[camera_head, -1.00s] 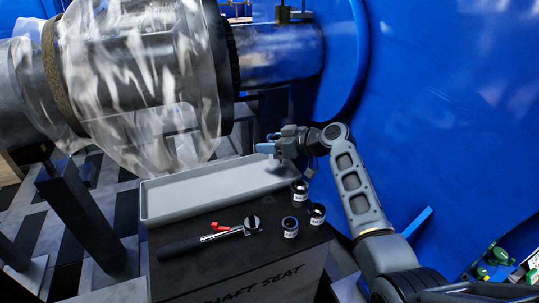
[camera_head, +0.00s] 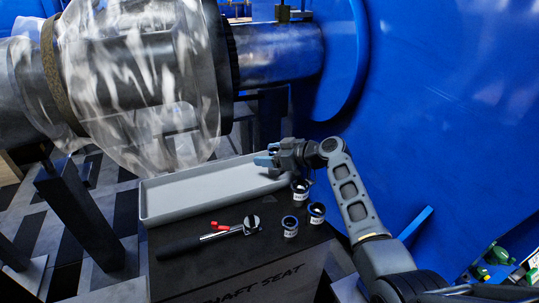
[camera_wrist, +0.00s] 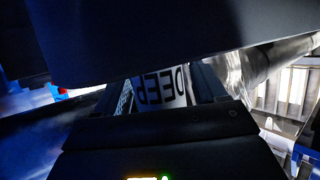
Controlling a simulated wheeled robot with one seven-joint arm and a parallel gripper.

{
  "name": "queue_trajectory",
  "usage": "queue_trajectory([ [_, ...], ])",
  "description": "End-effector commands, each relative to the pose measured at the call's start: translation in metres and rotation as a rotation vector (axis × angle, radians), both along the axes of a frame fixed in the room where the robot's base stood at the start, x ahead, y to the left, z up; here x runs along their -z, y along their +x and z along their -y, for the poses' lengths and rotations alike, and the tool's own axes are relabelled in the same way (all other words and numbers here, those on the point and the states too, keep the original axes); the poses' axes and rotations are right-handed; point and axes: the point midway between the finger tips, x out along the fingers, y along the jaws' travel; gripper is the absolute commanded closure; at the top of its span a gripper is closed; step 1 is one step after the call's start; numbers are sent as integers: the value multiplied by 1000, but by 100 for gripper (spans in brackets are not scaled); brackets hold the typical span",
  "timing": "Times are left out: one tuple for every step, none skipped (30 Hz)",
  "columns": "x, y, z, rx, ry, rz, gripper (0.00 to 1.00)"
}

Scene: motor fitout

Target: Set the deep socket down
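My gripper (camera_head: 268,160) is low over the right end of the grey tray (camera_head: 160,216). In the wrist view the deep socket (camera_wrist: 163,88), with a white label reading "DEEP", sits between the two fingers of my gripper (camera_wrist: 165,90), which look closed on it. In the head view the socket is mostly hidden by the gripper, and I cannot tell whether it touches the tray floor.
Several things lie on the dark bench in front of the tray: a ratchet wrench (camera_head: 207,238), a small red part (camera_head: 222,226) and three labelled sockets (camera_head: 300,190) (camera_head: 290,227) (camera_head: 316,213). The tray's visible floor is empty. A wrapped shaft (camera_head: 130,80) stands behind, a blue wall (camera_head: 440,100) to the right.

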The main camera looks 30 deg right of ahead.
Motion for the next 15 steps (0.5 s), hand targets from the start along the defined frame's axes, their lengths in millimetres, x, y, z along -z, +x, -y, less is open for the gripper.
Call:
queue_trajectory([
  [0, 0, 0, 0, 0, 0, 24],
  [0, 0, 0, 0, 0, 0, 24],
  [0, 0, 0, 0, 0, 0, 24],
  [0, 0, 0, 0, 0, 0, 24],
  [0, 0, 0, 0, 0, 0, 24],
  [0, 0, 0, 0, 0, 0, 24],
  [0, 0, 0, 0, 0, 0, 24],
  [-1, 0, 0, 0, 0, 0, 24],
  [-2, 0, 0, 0, 0, 0, 24],
  [-3, 0, 0, 0, 0, 0, 24],
  [-4, 0, 0, 0, 0, 0, 24],
  [-4, -3, 1, 1, 1, 0, 24],
  [-5, -6, 3, 2, 0, 1, 24],
  [-6, -10, 5, 2, -1, 0, 24],
  [-9, -15, 8, 1, -1, 2, 24],
])
